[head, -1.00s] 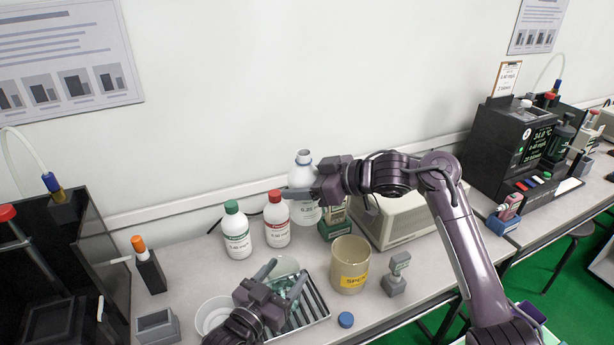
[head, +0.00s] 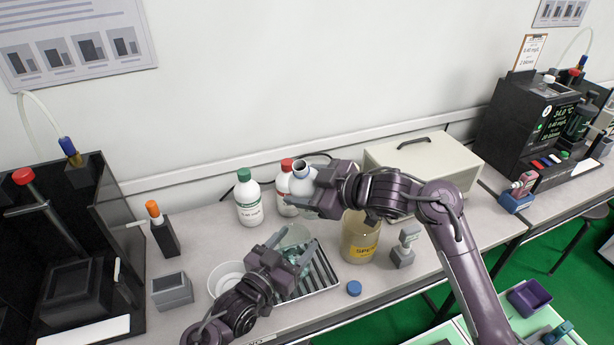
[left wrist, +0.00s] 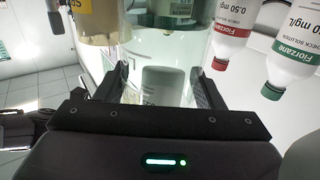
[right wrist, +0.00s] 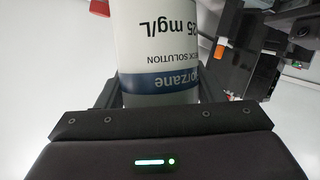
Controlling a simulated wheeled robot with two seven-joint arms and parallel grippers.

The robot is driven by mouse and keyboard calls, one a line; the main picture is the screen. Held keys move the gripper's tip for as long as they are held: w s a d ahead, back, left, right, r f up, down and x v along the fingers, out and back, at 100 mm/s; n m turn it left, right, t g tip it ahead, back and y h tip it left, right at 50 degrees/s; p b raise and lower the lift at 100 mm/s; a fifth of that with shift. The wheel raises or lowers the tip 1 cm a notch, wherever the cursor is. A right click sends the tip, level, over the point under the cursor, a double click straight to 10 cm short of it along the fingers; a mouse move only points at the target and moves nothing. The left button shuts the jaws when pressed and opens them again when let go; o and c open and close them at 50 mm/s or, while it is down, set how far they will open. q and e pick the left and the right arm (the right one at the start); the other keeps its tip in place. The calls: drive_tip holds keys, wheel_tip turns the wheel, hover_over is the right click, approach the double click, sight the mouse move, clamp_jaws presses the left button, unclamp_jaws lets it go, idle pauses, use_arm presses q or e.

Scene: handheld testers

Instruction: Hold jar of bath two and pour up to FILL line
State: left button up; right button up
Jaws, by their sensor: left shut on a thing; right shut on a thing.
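My left gripper (head: 292,250) is shut on a clear glass jar (head: 294,236) at the striped tray. In the left wrist view the jar (left wrist: 165,45) stands between the fingers; I cannot make out its FILL line or any liquid level. My right gripper (head: 311,198) is shut on an uncapped white bottle (head: 301,182), with its open mouth up, behind and above the jar. The right wrist view shows the bottle's blue band and "25 mg/L" label (right wrist: 160,45). No stream shows between bottle and jar.
A green-capped bottle (head: 249,200) and a red-capped bottle (head: 285,190) stand behind. A beaker with a yellow label (head: 358,243) is right of the jar. A blue cap (head: 354,288) lies in front of the tray (head: 325,270). A white dish (head: 224,278) is at left.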

drive_tip(key=shift+w+d+f+n+t+h, duration=0.1)
drive_tip(key=shift+w+d+f+n+t, duration=0.2)
drive_tip(key=shift+f+n, duration=0.4)
drive_tip(key=shift+w+d+f+n+t+h, duration=0.15)
drive_tip(key=shift+w+f+n+t, duration=0.3)
drive_tip(key=shift+f, duration=0.4)
drive_tip(key=shift+w+d+f+n+t+h, duration=0.1)
drive_tip(key=shift+w+d+f+n+t, duration=0.2)
drive_tip(key=shift+f+n, duration=0.4)
idle(5.8)
